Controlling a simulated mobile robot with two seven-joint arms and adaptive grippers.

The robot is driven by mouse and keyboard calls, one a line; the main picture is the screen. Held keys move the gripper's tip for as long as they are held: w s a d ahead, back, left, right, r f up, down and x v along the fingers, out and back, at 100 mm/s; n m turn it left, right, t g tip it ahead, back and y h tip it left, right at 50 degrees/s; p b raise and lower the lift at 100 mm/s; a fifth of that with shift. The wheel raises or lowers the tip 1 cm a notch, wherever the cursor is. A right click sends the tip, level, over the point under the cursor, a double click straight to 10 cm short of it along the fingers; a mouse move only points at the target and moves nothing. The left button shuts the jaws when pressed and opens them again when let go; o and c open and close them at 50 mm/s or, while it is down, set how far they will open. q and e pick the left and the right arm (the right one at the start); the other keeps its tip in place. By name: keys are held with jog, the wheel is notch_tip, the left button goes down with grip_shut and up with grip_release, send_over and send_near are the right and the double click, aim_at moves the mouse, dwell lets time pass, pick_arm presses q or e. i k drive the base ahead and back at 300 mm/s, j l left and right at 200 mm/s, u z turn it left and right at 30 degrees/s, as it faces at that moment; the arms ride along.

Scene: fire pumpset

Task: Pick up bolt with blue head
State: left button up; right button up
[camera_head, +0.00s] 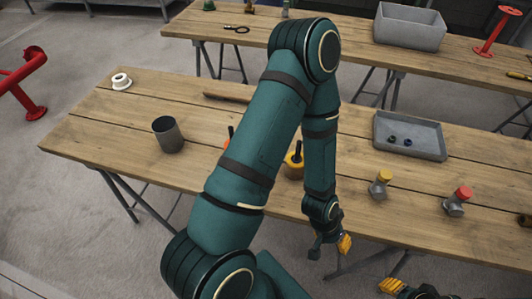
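A grey tray (437,153) on the near wooden table holds two small items: a dark one (392,139) and a dark blue one (407,142). The blue one looks like the bolt with blue head, but it is too small to make out its shape. My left gripper (330,249) hangs at the table's front edge, in front of and left of the tray. Its fingers are apart with nothing between them. My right gripper (393,287) is at the bottom edge, partly cut off, well below the tray; its opening is unclear.
A yellow-capped fitting (381,185) and a red-capped fitting (458,201) stand in front of the tray. A dark cup (168,135) and a white ring (121,82) are at the left. My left arm hides the table's middle. A grey bin (409,27) stands on the far table.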

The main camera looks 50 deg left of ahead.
aim_at(297, 160)
jog(key=k+u, duration=0.1)
jog(key=u, duration=0.6)
jog(key=k+j+u, duration=0.15)
jog(key=u, duration=0.2)
